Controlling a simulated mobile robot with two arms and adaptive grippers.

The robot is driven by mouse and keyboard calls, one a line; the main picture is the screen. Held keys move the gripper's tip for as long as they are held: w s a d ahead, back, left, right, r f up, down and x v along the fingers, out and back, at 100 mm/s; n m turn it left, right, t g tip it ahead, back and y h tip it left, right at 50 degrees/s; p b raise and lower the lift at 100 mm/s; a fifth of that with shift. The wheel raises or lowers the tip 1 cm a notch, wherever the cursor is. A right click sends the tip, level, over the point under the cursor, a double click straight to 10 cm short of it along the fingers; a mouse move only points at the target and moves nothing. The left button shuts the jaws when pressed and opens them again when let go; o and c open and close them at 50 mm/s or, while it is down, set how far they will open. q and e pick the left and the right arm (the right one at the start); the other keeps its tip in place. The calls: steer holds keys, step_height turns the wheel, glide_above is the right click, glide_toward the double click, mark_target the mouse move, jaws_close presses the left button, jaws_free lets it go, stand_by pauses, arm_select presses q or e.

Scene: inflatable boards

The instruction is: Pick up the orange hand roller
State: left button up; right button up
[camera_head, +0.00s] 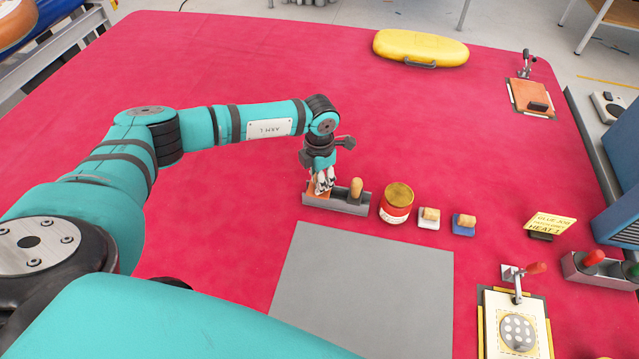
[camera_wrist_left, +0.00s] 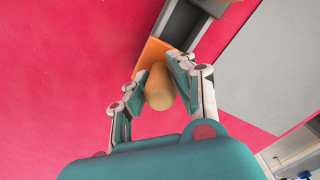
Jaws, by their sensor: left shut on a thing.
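The orange hand roller (camera_head: 313,190) is at the left end of a small grey rack (camera_head: 345,208) on the red table. My left gripper (camera_head: 323,184) points down over it and mostly hides it in the head view. In the left wrist view the fingers are closed on both sides of its tan, rounded handle (camera_wrist_left: 159,90), with the orange part (camera_wrist_left: 152,50) just beyond. The roller appears to be still at the rack; I cannot tell whether it touches it. My right gripper is not in view.
A second wooden handle (camera_head: 356,187) stands in the rack's right part. Right of it are a red-and-yellow can (camera_head: 396,204), two small wood-handled blocks and a yellow sign (camera_head: 550,224). A grey mat (camera_head: 365,290) lies in front. The table's left side is clear.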

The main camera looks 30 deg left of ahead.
arm_select(q)
jaws_close()
step_height(320, 180, up, 9)
steer(key=b, duration=0.3)
steer(key=shift+r, duration=0.55)
